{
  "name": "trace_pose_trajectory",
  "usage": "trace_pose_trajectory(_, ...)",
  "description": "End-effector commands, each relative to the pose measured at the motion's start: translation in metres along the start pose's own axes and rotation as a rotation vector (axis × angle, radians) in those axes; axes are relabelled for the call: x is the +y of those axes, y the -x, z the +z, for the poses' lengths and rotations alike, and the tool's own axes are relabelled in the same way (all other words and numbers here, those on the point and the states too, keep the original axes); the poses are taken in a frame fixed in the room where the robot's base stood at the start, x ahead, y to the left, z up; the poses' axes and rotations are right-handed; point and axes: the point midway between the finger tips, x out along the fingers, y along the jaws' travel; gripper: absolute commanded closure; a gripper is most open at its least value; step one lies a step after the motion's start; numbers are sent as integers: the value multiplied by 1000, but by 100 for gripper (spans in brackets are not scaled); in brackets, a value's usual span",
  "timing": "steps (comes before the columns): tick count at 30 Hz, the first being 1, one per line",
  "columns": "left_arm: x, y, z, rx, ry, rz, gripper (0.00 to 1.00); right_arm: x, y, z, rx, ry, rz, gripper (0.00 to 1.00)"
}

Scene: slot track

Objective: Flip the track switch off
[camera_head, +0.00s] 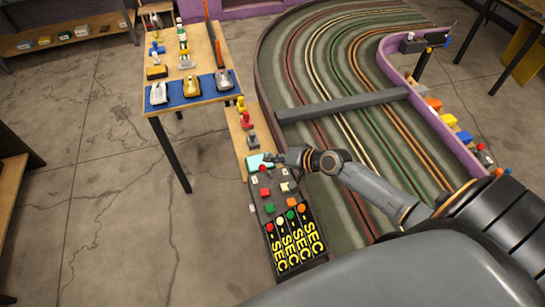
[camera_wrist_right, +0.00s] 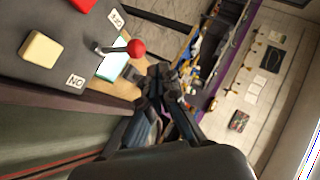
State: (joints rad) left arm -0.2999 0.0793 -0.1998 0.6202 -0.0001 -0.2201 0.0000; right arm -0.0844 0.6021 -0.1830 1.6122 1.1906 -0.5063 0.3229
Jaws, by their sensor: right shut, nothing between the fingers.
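The track switch is a thin metal lever with a red ball knob (camera_wrist_right: 136,47) on a dark grey panel (camera_wrist_right: 50,52). It stands between an OFF label (camera_wrist_right: 115,20) and an ON label (camera_wrist_right: 75,82) in the right wrist view. I cannot tell for sure which label it leans toward. My right gripper (camera_wrist_right: 165,88) is shut and empty, apart from the knob and to its lower right in that view. In the head view my right gripper (camera_head: 279,157) is over the far end of the control panel (camera_head: 268,180). My left gripper is not in view.
Nearby panel buttons include a cream one (camera_wrist_right: 40,50) and a red one (camera_head: 265,193). A teal pad (camera_head: 258,161) lies just beyond the panel. The slot track (camera_head: 330,75) fills the right side. A table with toy cars (camera_head: 193,88) stands at back left.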

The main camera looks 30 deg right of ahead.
Motion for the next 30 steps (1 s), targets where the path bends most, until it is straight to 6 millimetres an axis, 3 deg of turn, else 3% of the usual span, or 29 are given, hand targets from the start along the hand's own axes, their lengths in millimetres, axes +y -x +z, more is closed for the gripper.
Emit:
trace_pose_trajectory(8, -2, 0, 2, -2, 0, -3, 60, 1, 6, 0, 0, 1, 1, 100)
trace_pose_trajectory(21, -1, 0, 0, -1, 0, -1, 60, 2, 89, 2, -4, 1, 4, 100)
trace_pose_trajectory(30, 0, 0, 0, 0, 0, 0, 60, 1, 118, 1, -1, 1, 1, 100)
